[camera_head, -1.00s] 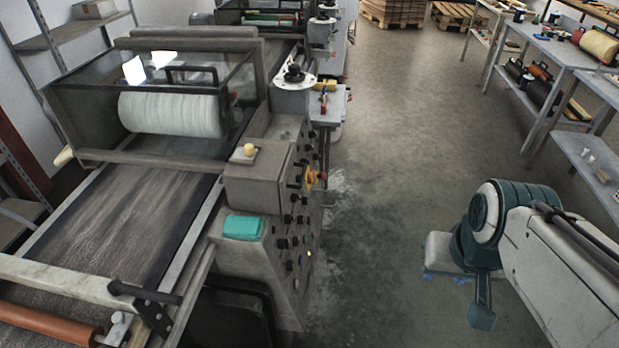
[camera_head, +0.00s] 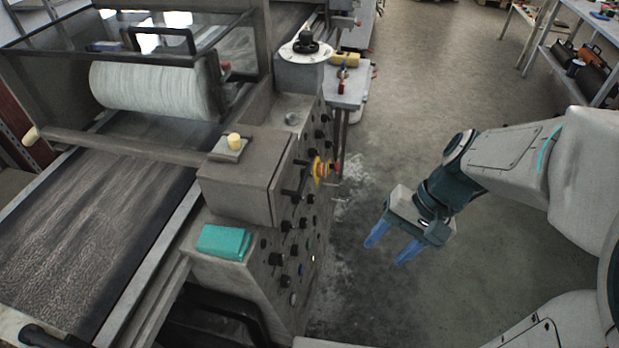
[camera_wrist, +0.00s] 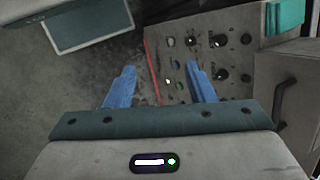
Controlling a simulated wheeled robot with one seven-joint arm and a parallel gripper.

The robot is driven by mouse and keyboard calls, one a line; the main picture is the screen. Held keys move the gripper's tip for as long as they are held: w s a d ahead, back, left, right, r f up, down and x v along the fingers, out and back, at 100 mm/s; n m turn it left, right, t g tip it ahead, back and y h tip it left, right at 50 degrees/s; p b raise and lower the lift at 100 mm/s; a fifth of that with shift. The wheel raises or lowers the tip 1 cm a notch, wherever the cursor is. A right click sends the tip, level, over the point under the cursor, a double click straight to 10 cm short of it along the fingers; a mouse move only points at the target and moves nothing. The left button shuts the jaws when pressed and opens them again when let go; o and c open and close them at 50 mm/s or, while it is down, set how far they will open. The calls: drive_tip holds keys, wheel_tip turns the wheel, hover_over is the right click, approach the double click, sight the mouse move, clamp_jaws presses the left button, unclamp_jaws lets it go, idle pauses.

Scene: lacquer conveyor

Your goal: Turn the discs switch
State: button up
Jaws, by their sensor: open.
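The control panel (camera_head: 270,268) is the grey sloped side face of the lacquer machine, with several black knobs and switches and a few small lights. No label is legible, so I cannot tell which one is the discs switch. One black knob (camera_head: 286,226) sits near the panel's middle. My gripper (camera_head: 386,250) is open and empty, with two blue fingers, to the right of the panel and apart from it. In the wrist view, the panel (camera_wrist: 203,22) shows beyond my gripper (camera_wrist: 159,66), with black knobs (camera_wrist: 220,41) right of centre.
A yellow and red emergency stop (camera_head: 320,169) sticks out on the panel's upper part. A teal block (camera_head: 223,242) lies on the machine's ledge. A dark conveyor belt (camera_head: 95,215) runs at left. The floor (camera_head: 410,110) right of the machine is clear.

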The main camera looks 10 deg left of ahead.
drive_tip(key=w+a+f+m+g+y+b, duration=0.1)
drive_tip(key=w+a+f+m+y+b, duration=0.1)
drive_tip(key=w+a+f+y+b, duration=0.3)
drive_tip(key=f+m+g+y+b, duration=0.1)
drive_tip(key=f+y+b, duration=0.1)
drive_tip(key=f, duration=0.4)
drive_tip(key=m+t+y+b, duration=0.4)
drive_tip(key=y+b, duration=0.2)
approach(295, 228)
drive_tip(key=a+b, duration=0.1)
drive_tip(key=a, duration=0.8)
drive_tip(key=shift+a, duration=0.15)
drive_tip(key=c, duration=1)
